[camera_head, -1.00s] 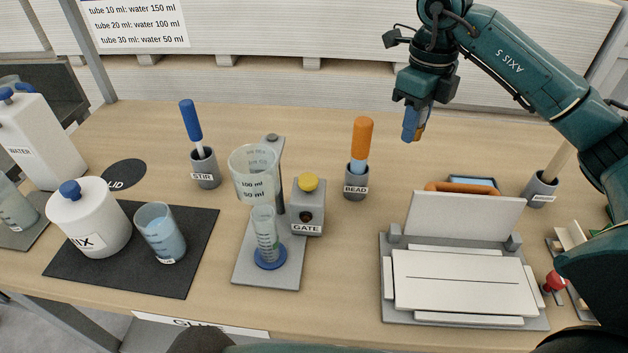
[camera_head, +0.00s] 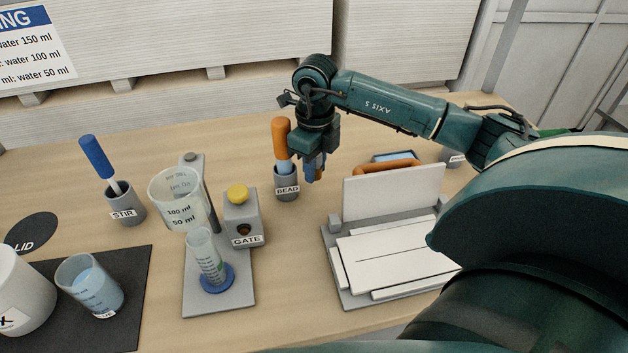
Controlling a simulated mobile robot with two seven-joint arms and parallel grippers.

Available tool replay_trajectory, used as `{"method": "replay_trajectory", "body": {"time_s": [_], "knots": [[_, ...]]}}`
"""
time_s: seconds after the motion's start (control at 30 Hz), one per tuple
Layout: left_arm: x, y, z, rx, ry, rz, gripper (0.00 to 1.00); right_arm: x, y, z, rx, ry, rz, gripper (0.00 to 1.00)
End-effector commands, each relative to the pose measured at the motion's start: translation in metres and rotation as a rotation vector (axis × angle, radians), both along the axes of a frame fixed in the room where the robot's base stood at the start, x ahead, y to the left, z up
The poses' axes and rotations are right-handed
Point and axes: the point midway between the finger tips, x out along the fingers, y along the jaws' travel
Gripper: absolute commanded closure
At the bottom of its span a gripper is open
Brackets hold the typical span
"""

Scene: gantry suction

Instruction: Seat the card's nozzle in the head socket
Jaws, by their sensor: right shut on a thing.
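A white card (camera_head: 38,55) with blue heading and lines about water in ml stands at the upper left, cut by the picture edge. I cannot make out a nozzle or a head socket in this view. My left gripper is not in view.
The orange-handled tool (camera_head: 281,138) stands in the BEAD holder (camera_head: 287,187). The GATE block (camera_head: 243,222), funnel cup (camera_head: 178,195) and STIR holder (camera_head: 125,207) stand left. A grey-white hinged press (camera_head: 395,192) stands right. My arm covers the right foreground.

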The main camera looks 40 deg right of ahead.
Motion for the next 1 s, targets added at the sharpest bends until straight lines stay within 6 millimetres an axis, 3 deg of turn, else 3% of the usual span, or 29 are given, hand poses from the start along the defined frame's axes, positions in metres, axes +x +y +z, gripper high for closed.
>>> {"method": "replay_trajectory", "body": {"time_s": [0.33, 0.77, 0.8, 1.0], "knots": [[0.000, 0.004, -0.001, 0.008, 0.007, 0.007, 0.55, -0.001, 0.000, -0.044, 0.000, 0.002, 0.001, 1.00], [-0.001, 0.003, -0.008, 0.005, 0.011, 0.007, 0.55, 0.000, 0.000, -0.052, 0.000, 0.000, 0.001, 1.00], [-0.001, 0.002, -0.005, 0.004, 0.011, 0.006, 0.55, 0.000, 0.000, -0.050, 0.000, 0.000, 0.001, 0.72], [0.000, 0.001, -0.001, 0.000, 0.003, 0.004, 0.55, 0.000, 0.000, -0.050, 0.000, 0.000, 0.001, 0.56]]}}
